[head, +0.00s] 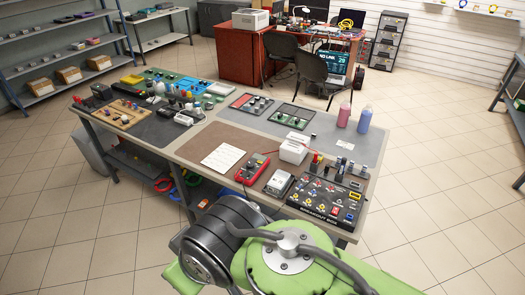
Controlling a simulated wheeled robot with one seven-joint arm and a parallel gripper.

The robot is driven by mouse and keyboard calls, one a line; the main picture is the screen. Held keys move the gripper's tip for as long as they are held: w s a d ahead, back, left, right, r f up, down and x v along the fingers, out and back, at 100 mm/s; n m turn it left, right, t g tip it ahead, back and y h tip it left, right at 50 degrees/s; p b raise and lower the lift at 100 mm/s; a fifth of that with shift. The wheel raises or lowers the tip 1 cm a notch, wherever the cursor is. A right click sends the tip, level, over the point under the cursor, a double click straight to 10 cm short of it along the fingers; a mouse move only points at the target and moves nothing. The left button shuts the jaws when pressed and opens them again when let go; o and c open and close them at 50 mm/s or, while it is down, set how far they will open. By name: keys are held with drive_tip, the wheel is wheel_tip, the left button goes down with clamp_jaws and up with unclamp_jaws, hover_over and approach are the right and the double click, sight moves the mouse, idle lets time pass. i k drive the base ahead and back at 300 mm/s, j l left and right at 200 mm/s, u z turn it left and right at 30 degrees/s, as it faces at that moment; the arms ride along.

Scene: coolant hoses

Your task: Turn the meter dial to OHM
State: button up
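The meter (252,169) is a red handheld unit with a dark face, lying on the near part of the workbench (222,137). Two thin red leads run from its area toward the right. Its dial is too small here for me to read the setting. My arm fills the bottom centre of the head view with green and dark grey links, on the near side of the bench. My gripper is not in view.
A black breakout box (325,195) with knobs sits right of the meter, with a grey box (279,183) between them. A white sheet (222,158) lies to its left. Brown mat space behind is bare.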

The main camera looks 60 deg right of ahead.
sight(250, 166)
drive_tip(key=i+l, duration=0.25)
drive_tip(key=i, duration=0.2)
drive_tip(key=i+l+z, duration=0.1)
drive_tip(key=i+l, duration=0.15)
drive_tip(key=i, duration=0.25)
drive_tip(key=i+l+u, duration=0.2)
drive_tip(key=l+u, duration=0.25)
drive_tip(key=l, duration=0.15)
